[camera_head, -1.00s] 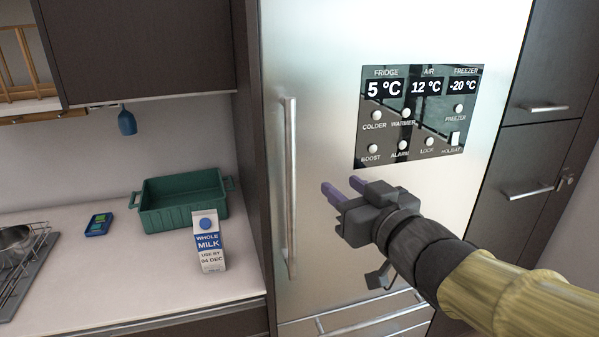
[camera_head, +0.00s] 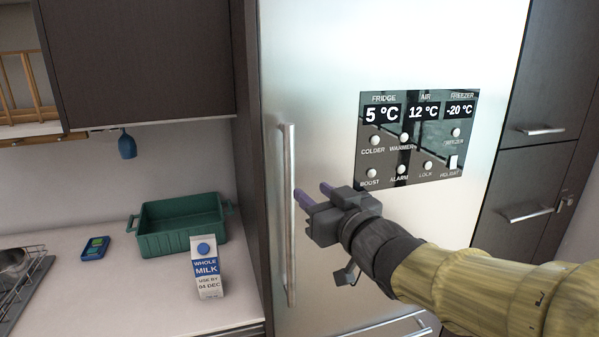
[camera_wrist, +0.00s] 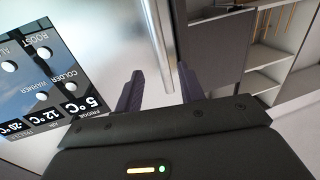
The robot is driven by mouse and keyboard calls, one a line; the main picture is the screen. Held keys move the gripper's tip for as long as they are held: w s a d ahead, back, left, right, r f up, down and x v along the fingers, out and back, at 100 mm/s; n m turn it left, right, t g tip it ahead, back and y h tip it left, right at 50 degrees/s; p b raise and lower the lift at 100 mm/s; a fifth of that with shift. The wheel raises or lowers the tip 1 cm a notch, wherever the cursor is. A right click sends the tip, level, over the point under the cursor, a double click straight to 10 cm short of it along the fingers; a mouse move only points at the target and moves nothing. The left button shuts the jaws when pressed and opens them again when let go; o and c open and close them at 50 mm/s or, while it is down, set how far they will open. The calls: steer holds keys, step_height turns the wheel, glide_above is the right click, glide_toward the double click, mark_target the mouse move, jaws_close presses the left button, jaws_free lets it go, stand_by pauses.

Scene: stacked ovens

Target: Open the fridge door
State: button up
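The fridge door (camera_head: 330,60) is a brushed steel panel and is closed. Its long vertical handle (camera_head: 289,215) runs down the door's left side. My gripper (camera_head: 312,191) is just right of the handle at mid-height, with its purple fingers pointing toward it. In the wrist view the fingers of my gripper (camera_wrist: 160,90) are spread apart with nothing between them. The handle (camera_wrist: 158,38) lies ahead there, beyond the fingertips and roughly in line with the gap. I cannot tell the exact distance between fingertips and handle.
A control panel (camera_head: 416,138) is on the door, right of my gripper. A milk carton (camera_head: 207,267), a green tray (camera_head: 180,240) and a small blue device (camera_head: 95,248) sit on the counter (camera_head: 130,300) at left. Dark cabinets (camera_head: 548,90) stand at right.

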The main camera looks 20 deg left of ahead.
mark_target(292, 175)
steer(key=p+x, duration=0.2)
steer(key=x, duration=0.9)
steer(key=shift+c, duration=0.5)
jaws_close()
